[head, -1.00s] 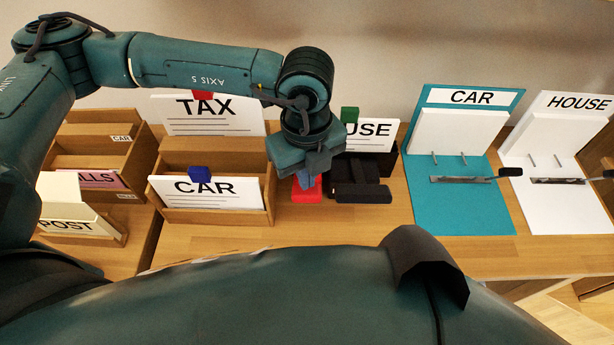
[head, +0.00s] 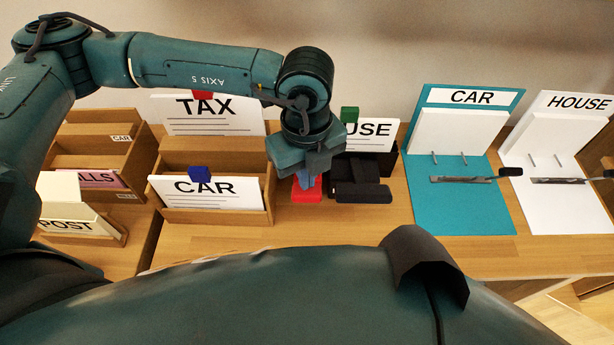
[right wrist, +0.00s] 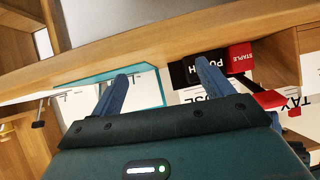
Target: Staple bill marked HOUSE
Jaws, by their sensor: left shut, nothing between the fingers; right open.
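The bill marked HOUSE (head: 372,134) stands upright behind the black punch (head: 360,193), a green tab at its top. My left gripper hides the start of its word. My left gripper (head: 306,182) points down, shut and empty, at the top of the red stapler (head: 305,195); whether they touch is unclear. In the right wrist view the stapler (right wrist: 239,58) reads STAPLE, beside the punch (right wrist: 190,70), with part of the HOUSE bill (right wrist: 208,97) showing. My right gripper (right wrist: 161,70) is open and empty there. The white HOUSE binder (head: 560,185) lies at the right.
The teal CAR binder (head: 465,205) lies left of the white one; both have upright prongs and a lever. The TAX bill (head: 205,120) and CAR bill (head: 210,193) stand in a wooden rack at the left, near a POST box (head: 110,236). The front desk strip is clear.

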